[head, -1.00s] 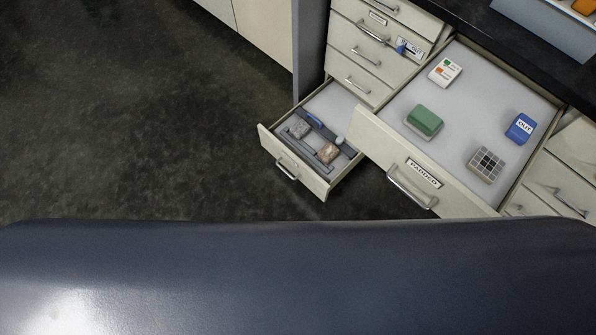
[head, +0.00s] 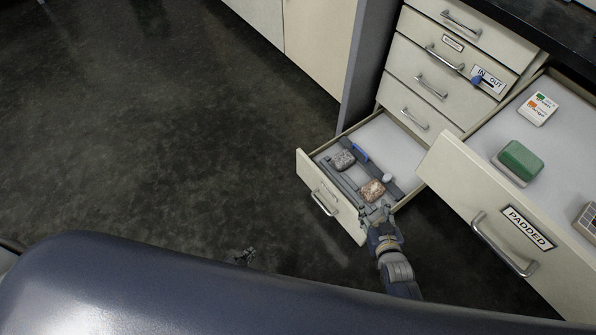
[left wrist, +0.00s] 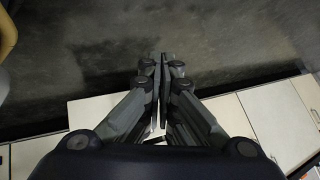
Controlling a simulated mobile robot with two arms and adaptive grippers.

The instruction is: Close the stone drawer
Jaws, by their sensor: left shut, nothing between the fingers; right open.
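The stone drawer (head: 311,172) is the low cream drawer, pulled out from the cabinet. Inside it lie a grey stone (head: 343,160), a brownish stone (head: 373,190), a small pale round piece and grey dividers. Its handle (head: 325,203) is on the front panel. My right gripper (head: 375,212) is open at the drawer's right front corner and hides part of it; I cannot tell whether it touches. My left gripper (head: 245,254) just shows past my body, over the floor, away from the drawer. In the left wrist view its fingers (left wrist: 162,62) are shut and empty.
The larger padded drawer (head: 455,195) is also pulled out, higher and to the right, holding a green block (head: 520,160) and a white box (head: 537,108). Shut drawers (head: 420,77) stand behind. The dark floor (head: 160,140) at left is clear.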

